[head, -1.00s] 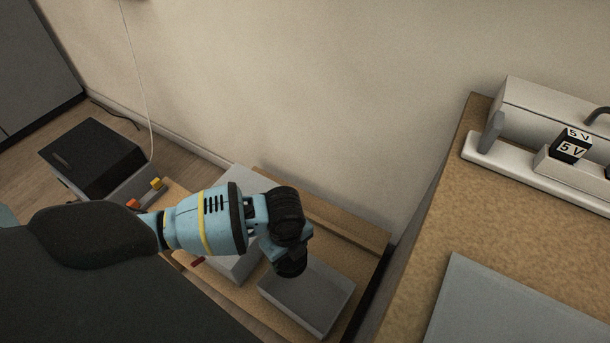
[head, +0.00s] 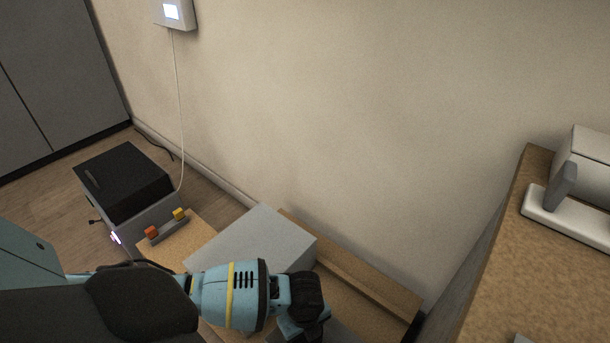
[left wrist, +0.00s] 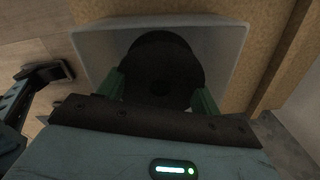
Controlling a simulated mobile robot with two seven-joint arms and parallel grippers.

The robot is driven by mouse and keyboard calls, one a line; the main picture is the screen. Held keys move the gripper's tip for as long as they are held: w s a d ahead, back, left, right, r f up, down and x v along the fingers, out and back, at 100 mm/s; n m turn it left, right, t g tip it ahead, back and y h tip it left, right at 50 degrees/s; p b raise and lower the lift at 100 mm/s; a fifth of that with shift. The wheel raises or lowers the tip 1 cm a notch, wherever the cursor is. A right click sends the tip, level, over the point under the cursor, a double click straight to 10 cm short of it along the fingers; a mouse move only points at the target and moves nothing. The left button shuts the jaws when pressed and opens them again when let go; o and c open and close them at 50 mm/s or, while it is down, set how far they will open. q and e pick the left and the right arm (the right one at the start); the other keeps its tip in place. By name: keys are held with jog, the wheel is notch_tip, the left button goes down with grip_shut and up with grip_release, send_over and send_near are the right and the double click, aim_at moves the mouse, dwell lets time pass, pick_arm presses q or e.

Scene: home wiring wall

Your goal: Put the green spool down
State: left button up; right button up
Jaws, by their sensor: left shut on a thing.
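In the left wrist view my left gripper (left wrist: 160,88) is shut on the spool (left wrist: 158,62), which looks dark and round, seen flange-on in dim light. Green surfaces show at its two sides, by the fingers. The spool is over or inside a shallow grey tray (left wrist: 236,40); whether it touches the tray's bottom I cannot tell. In the head view my left wrist reaches the bottom edge, and the fingers and spool are hidden or cut off.
In the head view a light grey box (head: 262,238) stands beside my left wrist, with a wooden ledge (head: 350,265) along the wall. A black-topped cabinet (head: 124,180) and a block with orange and yellow pieces (head: 166,226) lie left. A bench (head: 500,270) stands right.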

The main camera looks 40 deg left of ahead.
aim_at(304, 340)
pick_arm(q)
notch_tip(304, 340, down, 5)
jog(key=shift+r+b, duration=0.1)
jog(key=shift+b, duration=0.95)
jog(key=shift+f, duration=0.4)
jog(key=shift+r, duration=0.1)
jog(key=shift+f, duration=0.2)
jog(key=o, duration=1)
jog(key=shift+o, duration=0.7)
